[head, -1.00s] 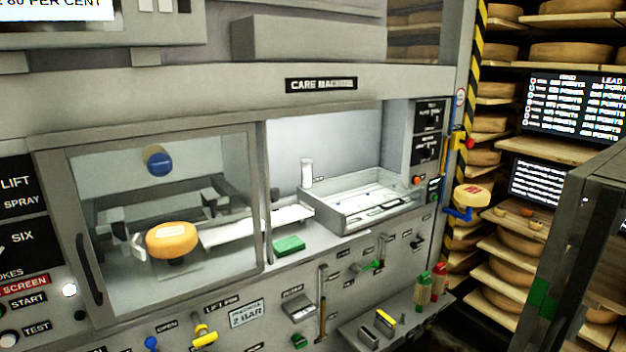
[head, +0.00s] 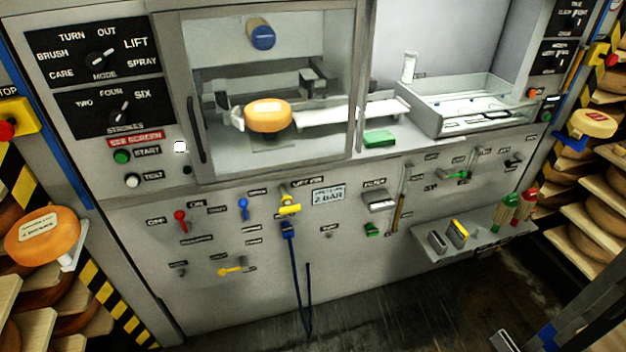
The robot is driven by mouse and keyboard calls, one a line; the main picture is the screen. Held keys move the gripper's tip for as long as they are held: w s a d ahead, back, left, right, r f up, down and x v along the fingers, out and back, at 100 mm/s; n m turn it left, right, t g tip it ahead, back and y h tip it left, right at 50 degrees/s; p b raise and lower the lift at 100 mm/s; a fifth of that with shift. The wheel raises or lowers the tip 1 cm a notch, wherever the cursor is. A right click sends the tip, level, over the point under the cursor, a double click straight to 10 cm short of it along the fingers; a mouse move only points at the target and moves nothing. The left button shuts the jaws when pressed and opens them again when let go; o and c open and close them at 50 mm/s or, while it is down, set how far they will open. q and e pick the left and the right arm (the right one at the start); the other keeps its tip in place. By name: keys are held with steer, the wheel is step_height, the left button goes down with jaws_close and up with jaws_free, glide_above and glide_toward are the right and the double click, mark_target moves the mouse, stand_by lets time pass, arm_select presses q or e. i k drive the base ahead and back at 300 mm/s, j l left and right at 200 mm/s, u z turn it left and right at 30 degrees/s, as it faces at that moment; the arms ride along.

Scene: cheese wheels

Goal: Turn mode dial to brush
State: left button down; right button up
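The mode dial (head: 103,60) is a dark round knob with a pale pointer on a black panel at the upper left of the head view. CARE, BRUSH, TURN, OUT, LIFT and SPRAY are printed around it. BRUSH (head: 52,55) is to its left. The pointer is slanted and seems to aim at the upper right, toward LIFT; its exact setting is too small to be sure of.
The strokes dial (head: 122,118) sits just below, above the start button (head: 122,157) and test button (head: 132,181). A glass door with a handle (head: 197,130) is to the right. A cheese wheel (head: 42,236) is on the rack at left. The floor (head: 400,300) in front looks clear.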

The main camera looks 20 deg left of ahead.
mark_target(97, 60)
steer(key=u, duration=1.55)
